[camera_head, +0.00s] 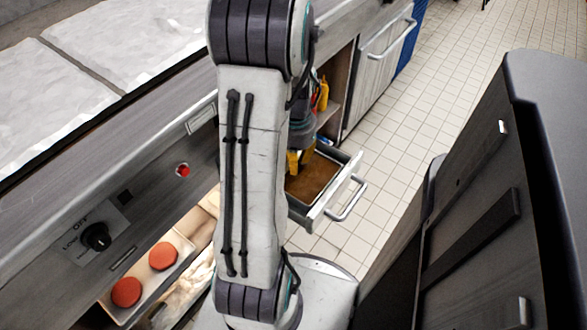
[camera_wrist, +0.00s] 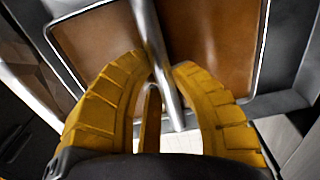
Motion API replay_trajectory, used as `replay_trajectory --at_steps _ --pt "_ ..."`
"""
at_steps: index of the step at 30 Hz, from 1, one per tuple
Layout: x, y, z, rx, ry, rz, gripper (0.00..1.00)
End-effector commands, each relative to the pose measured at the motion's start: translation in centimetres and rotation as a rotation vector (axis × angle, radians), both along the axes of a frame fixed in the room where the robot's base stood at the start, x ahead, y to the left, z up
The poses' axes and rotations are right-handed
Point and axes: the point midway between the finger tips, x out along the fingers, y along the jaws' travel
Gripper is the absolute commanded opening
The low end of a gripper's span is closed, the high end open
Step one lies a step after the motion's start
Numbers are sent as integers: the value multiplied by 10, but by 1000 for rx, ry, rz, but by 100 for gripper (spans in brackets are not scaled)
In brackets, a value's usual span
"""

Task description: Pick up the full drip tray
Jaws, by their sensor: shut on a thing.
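The drip tray (camera_wrist: 263,40) has a thin pale rim and shows brown contents (camera_head: 311,182) across its inside. It sits in a pulled-out metal drawer (camera_head: 318,211) under the counter. A grey metal bar (camera_wrist: 148,35) crosses above the brown surface in the wrist view. My gripper (camera_wrist: 162,78) has yellow fingers, and they are closed around this bar, one on each side. In the head view, my gripper (camera_head: 294,162) is over the left part of the tray, partly hidden by my arm. The tray looks level.
The drawer's handle (camera_head: 349,199) sticks out over the tiled floor (camera_head: 390,165). A counter with a knob (camera_head: 96,237) and a red button (camera_head: 183,170) runs along the left. Red-orange patties (camera_head: 126,292) lie on a lower shelf. A dark cabinet (camera_head: 470,220) stands at the right.

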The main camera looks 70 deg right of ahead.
Motion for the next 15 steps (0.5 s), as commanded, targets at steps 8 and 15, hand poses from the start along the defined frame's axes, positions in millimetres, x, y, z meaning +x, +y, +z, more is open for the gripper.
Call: replay_trajectory --at_steps 8,15 --pt "0 0 0 0 0 0 0" --pt "0 0 1 -1 -1 0 0"
